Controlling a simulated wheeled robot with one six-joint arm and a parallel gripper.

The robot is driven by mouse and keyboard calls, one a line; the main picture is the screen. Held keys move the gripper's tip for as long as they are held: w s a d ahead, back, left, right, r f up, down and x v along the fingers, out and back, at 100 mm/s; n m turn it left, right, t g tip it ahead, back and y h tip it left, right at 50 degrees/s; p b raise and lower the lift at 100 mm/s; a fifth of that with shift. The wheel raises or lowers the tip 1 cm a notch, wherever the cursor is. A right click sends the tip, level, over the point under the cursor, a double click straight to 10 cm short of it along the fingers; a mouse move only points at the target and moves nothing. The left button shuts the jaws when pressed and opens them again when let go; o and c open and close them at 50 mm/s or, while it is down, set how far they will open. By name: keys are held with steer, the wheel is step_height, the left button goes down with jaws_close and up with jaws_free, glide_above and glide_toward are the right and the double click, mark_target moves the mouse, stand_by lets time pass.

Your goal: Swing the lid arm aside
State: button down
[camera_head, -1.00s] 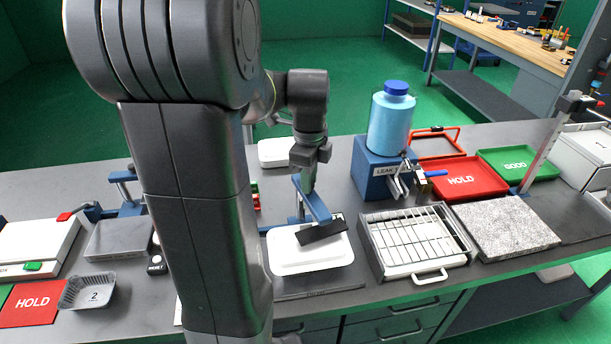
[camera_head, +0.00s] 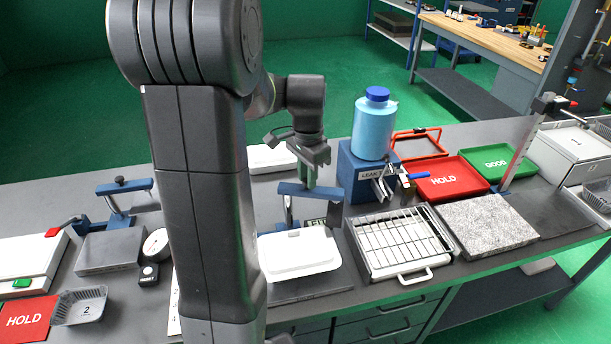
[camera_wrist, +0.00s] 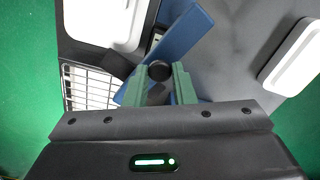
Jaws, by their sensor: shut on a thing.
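The blue lid arm (camera_head: 312,191) is a flat bar on a blue post behind the white lidded tray (camera_head: 300,262). In the head view the bar lies behind the tray, pointing right, clear of the lid. My gripper (camera_head: 310,180) is over the bar. In the wrist view, my gripper's green fingers (camera_wrist: 158,85) are shut on the dark round knob (camera_wrist: 159,70) of the lid arm, with the blue bar (camera_wrist: 182,35) beneath. The white lid also shows at the upper left of the wrist view (camera_wrist: 123,30). The lower part of the knob is hidden by the fingers.
A blue leak-test stand with a blue bottle (camera_head: 374,128) stands close to the right of the bar. A wire rack in a tray (camera_head: 432,273) lies right of the lidded tray. A white block (camera_head: 270,158) lies behind. Red and green trays are farther right.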

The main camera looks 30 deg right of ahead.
steer(key=shift+w+d+n+p, duration=0.2)
steer(key=shift+w+n, duration=0.25)
steer(key=shift+n, duration=0.65)
steer(key=shift+w+d+n+p, duration=0.2)
steer(key=shift+w+n, duration=0.25)
steer(key=shift+n, duration=0.65)
steer(key=c, duration=1.2)
jaws_free()
steer(key=shift+w, duration=0.1)
step_height(320, 180, up, 14)
steer(key=b, duration=0.1)
steer(key=shift+f, duration=0.2)
